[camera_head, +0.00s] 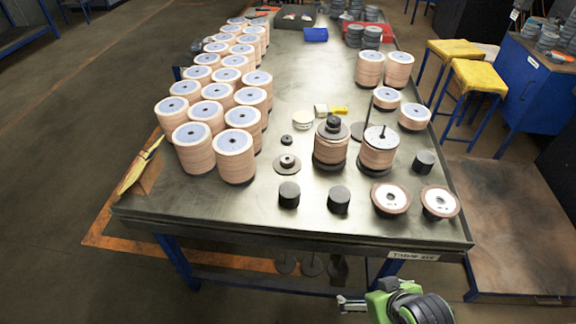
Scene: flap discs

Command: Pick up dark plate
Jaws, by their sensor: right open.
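Several dark items that could be the dark plate are on the metal table (240,205). A small dark flanged disc (287,168) lies left of the stacks. I cannot tell which one is meant. My right gripper (346,303) is at the bottom, in front of the table's front edge, apart from everything on the table. It is open and empty. My left gripper is out of view.
Many tan disc stacks (194,150) crowd the left side. Two spindle stacks (329,147) stand centre right. Black cylinders (289,195) and two light-faced discs (440,201) are near the front edge. Yellow stools (478,85) stand to the right. The front-left tabletop is clear.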

